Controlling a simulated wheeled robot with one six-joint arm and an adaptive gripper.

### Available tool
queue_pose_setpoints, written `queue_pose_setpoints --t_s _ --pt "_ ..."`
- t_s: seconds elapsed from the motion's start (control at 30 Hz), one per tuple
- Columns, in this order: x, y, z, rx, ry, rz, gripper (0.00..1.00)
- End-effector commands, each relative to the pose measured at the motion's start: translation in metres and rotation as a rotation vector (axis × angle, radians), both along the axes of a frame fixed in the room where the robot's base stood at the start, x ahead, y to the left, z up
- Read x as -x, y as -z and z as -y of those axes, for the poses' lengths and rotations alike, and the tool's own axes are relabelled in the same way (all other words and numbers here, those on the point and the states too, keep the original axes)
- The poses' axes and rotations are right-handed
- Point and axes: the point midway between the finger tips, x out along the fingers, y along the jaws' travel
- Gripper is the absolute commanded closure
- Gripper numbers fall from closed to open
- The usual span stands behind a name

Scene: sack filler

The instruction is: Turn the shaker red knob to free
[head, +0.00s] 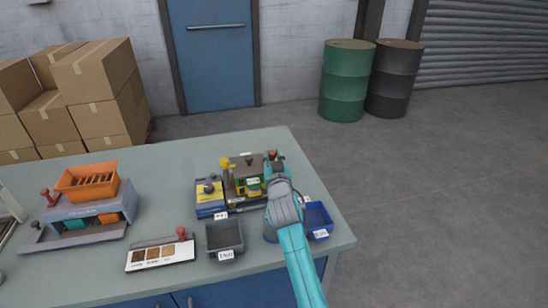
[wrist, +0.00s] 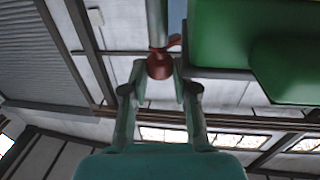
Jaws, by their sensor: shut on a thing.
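The red knob (wrist: 160,65) sits at the end of a grey rod in the wrist view, between my two fingertips. My gripper (wrist: 158,84) is shut on it from below. In the head view the red knob (head: 272,154) shows at the right end of a dark machine (head: 246,170) with yellow and green parts. My gripper (head: 275,167) reaches it there, and my arm hides the machine's right side. A green body (wrist: 225,40) fills the upper right of the wrist view. Any free mark on the knob cannot be read.
A yellow-topped blue box (head: 209,202), a dark bin (head: 224,235) and a blue bin (head: 319,217) stand close by. To the left are a sample board (head: 160,253) with a red knob and an orange tray (head: 88,182) on a base.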

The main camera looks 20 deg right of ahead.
Motion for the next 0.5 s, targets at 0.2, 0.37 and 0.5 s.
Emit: queue_pose_setpoints --t_s 0.2,0.37,0.5 --pt "-0.0008 0.0010 -0.0048 0.001 0.105 -0.003 1.00" --pt "-0.0015 0.0012 -0.0063 0.000 0.184 -0.003 1.00" --pt "-0.0019 0.0014 -0.0070 0.001 0.249 -0.003 1.00"
